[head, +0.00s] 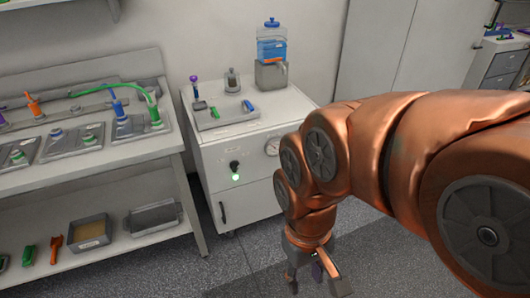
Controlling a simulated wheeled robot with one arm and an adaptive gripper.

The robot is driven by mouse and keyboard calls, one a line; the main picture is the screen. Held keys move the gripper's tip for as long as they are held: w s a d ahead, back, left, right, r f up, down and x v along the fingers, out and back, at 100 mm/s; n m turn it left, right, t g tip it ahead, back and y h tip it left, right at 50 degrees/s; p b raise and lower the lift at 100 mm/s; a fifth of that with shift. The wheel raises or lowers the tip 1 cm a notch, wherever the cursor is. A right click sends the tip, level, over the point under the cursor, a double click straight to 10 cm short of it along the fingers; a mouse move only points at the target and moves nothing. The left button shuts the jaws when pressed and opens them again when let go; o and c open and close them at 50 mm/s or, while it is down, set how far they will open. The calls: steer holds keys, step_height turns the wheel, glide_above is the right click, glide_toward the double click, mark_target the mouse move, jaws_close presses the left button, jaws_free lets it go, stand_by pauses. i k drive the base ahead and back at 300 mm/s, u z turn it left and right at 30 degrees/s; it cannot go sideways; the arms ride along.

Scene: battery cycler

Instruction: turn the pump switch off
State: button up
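The pump switch is a small black knob (234,166) on the front of the white cabinet (240,204). A green light (235,177) glows just below the knob. The knob is too small to read its setting clearly. My gripper (316,280) hangs low over the floor, right of and below the knob, well apart from the cabinet front. Its fingers look spread, with a small purple piece between them that I cannot identify. My copper-coloured arm covers the right part of the cabinet.
A round gauge (272,147) sits on the cabinet front beside my arm. On the cabinet top are a tray (222,121) and a blue bottle (271,45). A workbench (184,145) with a lower shelf stands at left. The floor before the cabinet is clear.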

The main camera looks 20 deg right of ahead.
mark_target(234, 166)
steer(key=k, duration=0.6)
steer(key=u, duration=0.75)
steer(key=i, duration=1.3)
steer(key=z, duration=0.1)
